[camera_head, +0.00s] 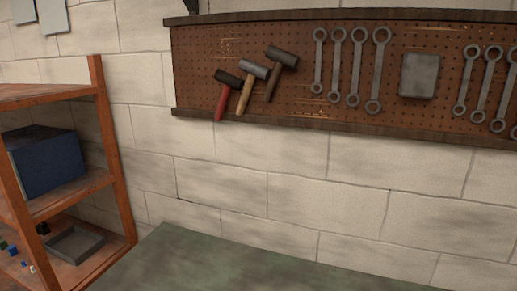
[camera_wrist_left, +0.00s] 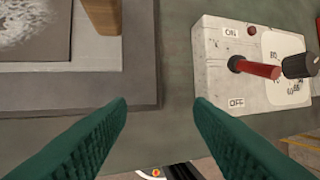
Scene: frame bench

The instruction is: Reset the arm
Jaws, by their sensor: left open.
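My left gripper (camera_wrist_left: 160,125) shows in the left wrist view as two green ribbed fingers. They are spread wide apart with nothing between them. A white control box (camera_wrist_left: 228,75) with ON and OFF labels is at the right of that view, beyond the right finger. A red-handled lever (camera_wrist_left: 258,69) sticks out from the box, and a black knob (camera_wrist_left: 300,65) sits beside it. Neither finger clearly touches the box. Neither gripper shows in the head view, and my right gripper is not in view.
A grey plate (camera_wrist_left: 145,60) and a wooden piece (camera_wrist_left: 103,14) are at upper left in the wrist view. The head view shows a green bench top (camera_head: 230,265), an orange shelf (camera_head: 115,165) with a blue box (camera_head: 45,160), and a pegboard (camera_head: 215,55) with hammers and wrenches.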

